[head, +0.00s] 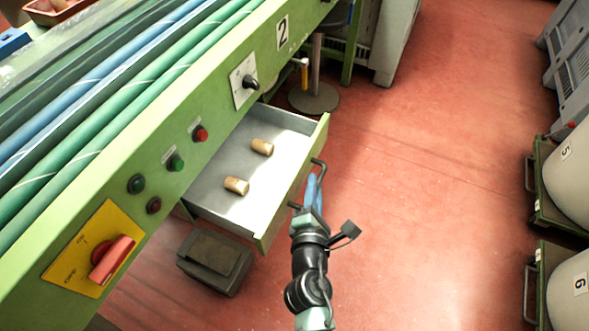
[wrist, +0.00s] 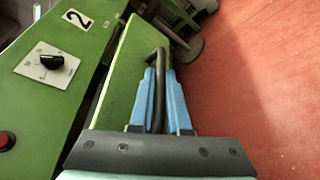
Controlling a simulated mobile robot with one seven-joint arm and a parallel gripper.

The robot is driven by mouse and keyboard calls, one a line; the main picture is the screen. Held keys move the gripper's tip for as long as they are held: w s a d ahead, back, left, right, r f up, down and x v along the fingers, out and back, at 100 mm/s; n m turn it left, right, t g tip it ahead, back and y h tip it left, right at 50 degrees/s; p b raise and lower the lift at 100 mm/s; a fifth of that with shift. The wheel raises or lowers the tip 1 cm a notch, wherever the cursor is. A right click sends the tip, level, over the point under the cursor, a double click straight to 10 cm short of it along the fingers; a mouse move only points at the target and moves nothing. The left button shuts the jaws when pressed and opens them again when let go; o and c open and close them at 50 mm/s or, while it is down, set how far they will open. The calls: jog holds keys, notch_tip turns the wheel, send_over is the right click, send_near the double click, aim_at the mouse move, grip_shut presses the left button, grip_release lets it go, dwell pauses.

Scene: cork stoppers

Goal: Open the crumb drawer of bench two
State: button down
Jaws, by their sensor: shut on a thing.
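The crumb drawer (head: 216,199) of the bench marked 2 (head: 282,32) stands pulled out, with its pale metal inside showing. Two cork stoppers, one nearer the back (head: 262,147) and one nearer the front (head: 236,186), lie in it. My gripper (head: 313,190) is at the drawer's green front, shut on the dark bar handle (head: 319,165). In the wrist view the blue fingers (wrist: 159,95) sit on either side of the handle (wrist: 157,60). Part of the handle is hidden behind the fingers.
The green bench front carries a black knob (head: 250,82), buttons and a red switch (head: 112,258) on a yellow plate. A dark pedal box (head: 215,262) stands on the floor below the drawer. Sacks on green carts (head: 545,215) stand at the right. The red floor between is clear.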

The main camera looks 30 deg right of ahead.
jog(key=shift+s+d+p, duration=0.35)
jog(key=shift+s+d, duration=0.5)
jog(key=shift+s, duration=0.3)
jog(key=c, duration=0.9)
grip_release()
jog(key=b+v, duration=0.1)
jog(key=v, duration=1.2)
jog(key=shift+w, duration=0.1)
